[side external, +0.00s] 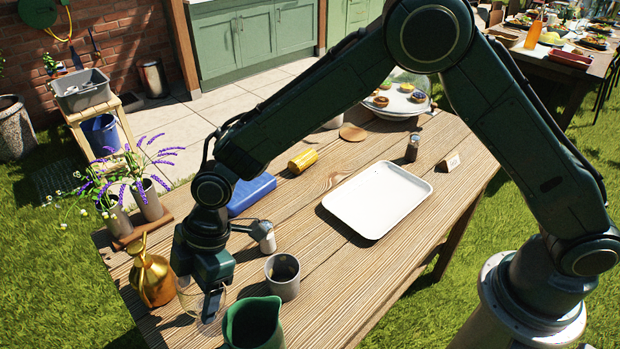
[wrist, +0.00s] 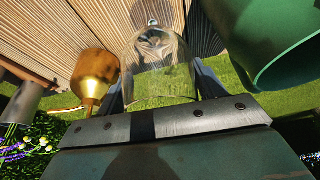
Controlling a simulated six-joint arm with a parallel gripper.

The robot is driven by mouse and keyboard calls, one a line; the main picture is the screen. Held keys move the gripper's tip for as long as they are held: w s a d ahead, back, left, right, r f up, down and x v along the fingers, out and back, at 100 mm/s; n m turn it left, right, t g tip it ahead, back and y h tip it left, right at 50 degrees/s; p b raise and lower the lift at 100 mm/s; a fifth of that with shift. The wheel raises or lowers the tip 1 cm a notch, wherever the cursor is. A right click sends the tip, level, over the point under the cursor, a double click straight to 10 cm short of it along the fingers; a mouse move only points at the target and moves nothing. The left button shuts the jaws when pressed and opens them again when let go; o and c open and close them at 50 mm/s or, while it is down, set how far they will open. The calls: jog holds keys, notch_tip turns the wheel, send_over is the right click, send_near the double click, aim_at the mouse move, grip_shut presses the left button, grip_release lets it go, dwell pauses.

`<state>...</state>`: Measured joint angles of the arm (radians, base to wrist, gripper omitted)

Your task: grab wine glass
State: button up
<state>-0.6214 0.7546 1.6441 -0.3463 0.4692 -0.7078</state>
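The clear wine glass (wrist: 158,62) sits between the two fingers of my gripper (wrist: 160,88) in the wrist view, with its bowl nearest the palm. In the side view the glass (side external: 187,292) is at the table's near left corner, partly hidden by my gripper (side external: 203,300). The fingers are spread wide, one on each side of the bowl and very close to it. I cannot tell whether they press on the glass. The glass's stem and base are hard to make out.
A brass watering can (side external: 153,279) stands close left of the glass. A green pitcher (side external: 252,326) and a grey cup (side external: 283,278) stand to its right. A white tray (side external: 378,200), blue case (side external: 247,196) and yellow can (side external: 303,161) lie farther off. The table edge is near.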

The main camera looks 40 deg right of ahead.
jog(key=shift+c, duration=0.9)
jog(key=shift+r, duration=0.2)
notch_tip(320, 180, up, 20)
jog(key=shift+f, duration=0.2)
